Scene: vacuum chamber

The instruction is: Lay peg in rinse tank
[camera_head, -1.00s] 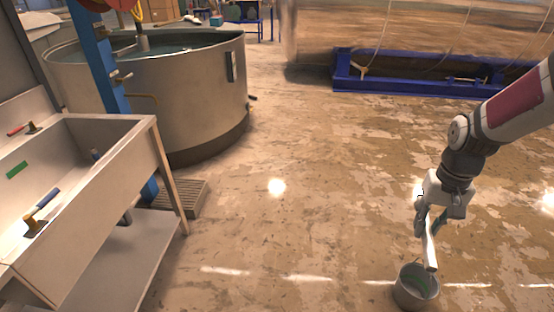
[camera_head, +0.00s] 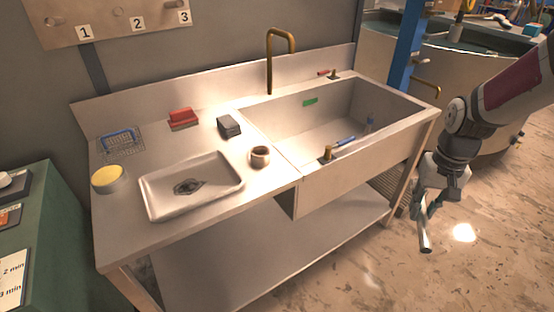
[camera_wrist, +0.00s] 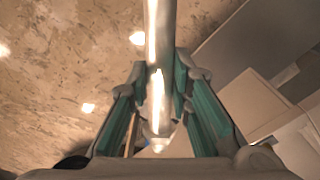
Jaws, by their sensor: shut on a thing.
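My gripper (camera_head: 432,202) is at the right in the head view, in front of the sink's right end. It is shut on a pale metal peg (camera_head: 425,236), whose lower end hangs down over the floor. In the wrist view the peg (camera_wrist: 160,35) runs up between the green-lined fingers of the gripper (camera_wrist: 158,85). A sink basin (camera_head: 340,108) with a green mark on its back wall is set in the steel bench, left of my gripper. A round water-filled tank (camera_head: 385,45) stands behind at the upper right. No label shows which one is the rinse tank.
A blue-handled tool (camera_head: 342,142) lies in the basin. A brass faucet (camera_head: 270,62) rises behind it. Floor at right is open.

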